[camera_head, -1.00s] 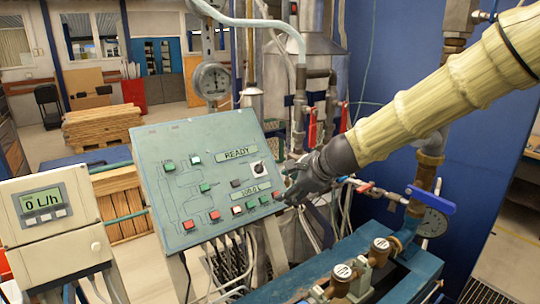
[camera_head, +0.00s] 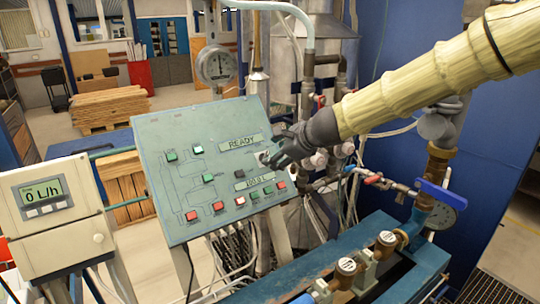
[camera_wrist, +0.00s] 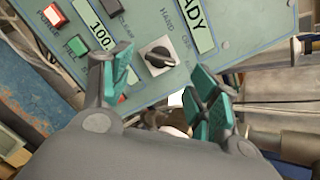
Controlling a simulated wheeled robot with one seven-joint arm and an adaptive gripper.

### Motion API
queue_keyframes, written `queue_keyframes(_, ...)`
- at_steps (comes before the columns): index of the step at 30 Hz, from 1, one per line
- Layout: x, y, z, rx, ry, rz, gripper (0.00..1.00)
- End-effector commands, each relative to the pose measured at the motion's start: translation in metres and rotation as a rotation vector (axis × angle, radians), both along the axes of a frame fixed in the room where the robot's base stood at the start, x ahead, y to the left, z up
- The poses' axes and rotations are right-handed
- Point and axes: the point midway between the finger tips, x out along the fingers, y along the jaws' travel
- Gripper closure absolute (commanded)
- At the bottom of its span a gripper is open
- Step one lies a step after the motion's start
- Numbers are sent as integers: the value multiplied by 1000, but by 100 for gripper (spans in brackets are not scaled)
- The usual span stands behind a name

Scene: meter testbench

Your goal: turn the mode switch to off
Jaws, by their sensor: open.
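The mode switch (camera_wrist: 157,57) is a black rotary knob with a white mark on a pale square plate, on the grey-green control panel (camera_head: 160,140). In the wrist view, words beside it include HAND. It stands between and beyond the two teal-padded fingers of my gripper (camera_wrist: 160,92), apart from them. In the head view my gripper (camera_head: 276,158) is at the panel's right edge and partly covers the switch (camera_head: 262,157). My gripper is open and empty. The exact setting of the knob is hard to read.
The panel carries a READY display (camera_head: 241,143), a 100.0 L display (camera_head: 254,181) and several red and green buttons. A flow meter reading 0 L/h (camera_head: 42,196) stands at the left. Pipes and a blue-handled valve (camera_head: 436,195) are at the right.

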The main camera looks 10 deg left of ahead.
Motion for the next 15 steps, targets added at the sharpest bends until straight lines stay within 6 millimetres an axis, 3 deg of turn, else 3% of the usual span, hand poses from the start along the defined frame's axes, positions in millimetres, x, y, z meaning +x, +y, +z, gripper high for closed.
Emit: queue_keyframes(15, 20, 24, -24, 0, 0, -2, 39)
